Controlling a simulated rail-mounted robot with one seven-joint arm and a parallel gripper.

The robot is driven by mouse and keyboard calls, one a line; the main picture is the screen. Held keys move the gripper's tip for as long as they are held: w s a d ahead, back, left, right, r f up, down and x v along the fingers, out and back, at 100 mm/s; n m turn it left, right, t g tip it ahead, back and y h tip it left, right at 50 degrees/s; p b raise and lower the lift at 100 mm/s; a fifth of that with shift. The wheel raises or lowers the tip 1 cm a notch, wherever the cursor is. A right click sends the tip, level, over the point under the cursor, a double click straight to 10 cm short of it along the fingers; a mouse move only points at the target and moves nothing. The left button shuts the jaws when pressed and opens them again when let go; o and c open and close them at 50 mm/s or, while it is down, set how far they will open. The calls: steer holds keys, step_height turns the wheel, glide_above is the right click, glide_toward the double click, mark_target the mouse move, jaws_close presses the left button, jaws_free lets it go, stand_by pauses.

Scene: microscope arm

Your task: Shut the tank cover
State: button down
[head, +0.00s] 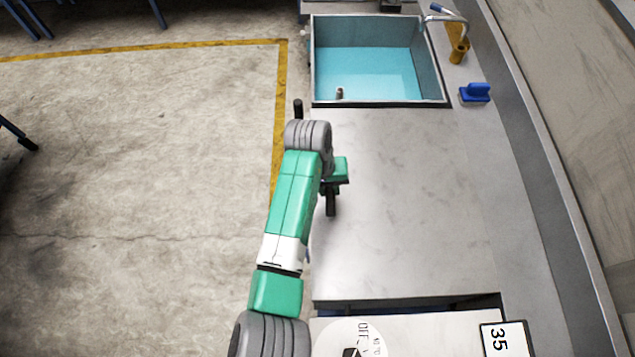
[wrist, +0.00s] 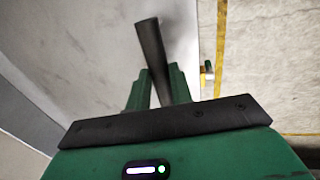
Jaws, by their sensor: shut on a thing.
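My gripper (head: 333,188) is beside the left edge of the grey worktop. In the wrist view its two green fingers (wrist: 158,88) are closed around a dark round bar (wrist: 151,42), which sticks out beyond the fingertips. The bar also shows as a short dark piece (head: 331,204) below the gripper in the head view. It looks like a handle; what it is fixed to is hidden. An open basin (head: 437,75) with a pale blue inside is at the top. I cannot make out for certain which part is the tank cover.
The grey worktop (head: 430,200) is bare. A panel with a dial (head: 350,338) and a "35" label (head: 505,340) is at the bottom. Open floor (head: 130,180) lies left.

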steer(key=shift+f, duration=0.55)
steer(key=c, duration=1.3)
jaws_free()
steer(key=shift+s, duration=0.1)
steer(key=shift+o, duration=0.2)
steer(key=v, duration=0.8)
steer(key=shift+p, duration=0.45)
